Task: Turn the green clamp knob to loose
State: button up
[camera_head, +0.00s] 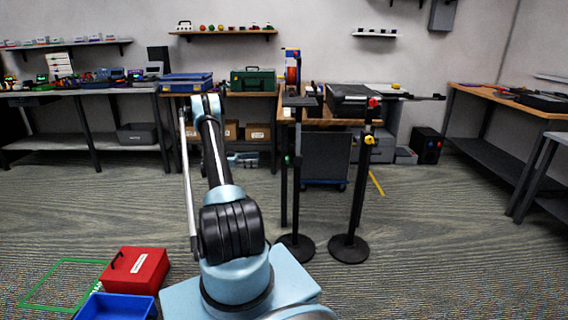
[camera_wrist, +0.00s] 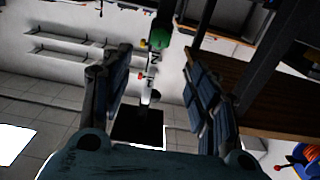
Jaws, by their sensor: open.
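In the head view a small green knob (camera_head: 287,160) sits on the left side of the left black stand (camera_head: 297,200), partway up its pole. My gripper (camera_wrist: 157,54) shows in the wrist view with its two dark fingers spread apart and nothing held. Between and beyond the fingers is a green part (camera_wrist: 159,23) above a white lettered piece (camera_wrist: 154,62); I cannot tell whether this is the clamp knob. My gripper cannot be made out in the head view, where my arm stretches away to the left of the stands.
A second stand (camera_head: 349,215) has a red knob (camera_head: 374,102) and a yellow knob (camera_head: 369,139). Workbenches line the walls. A red box (camera_head: 137,268) and a blue bin (camera_head: 117,306) lie on the floor at front left. Open floor lies right of the stands.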

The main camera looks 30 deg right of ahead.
aim_at(287, 160)
jog(key=x, duration=1.6)
jog(key=shift+d, duration=0.25)
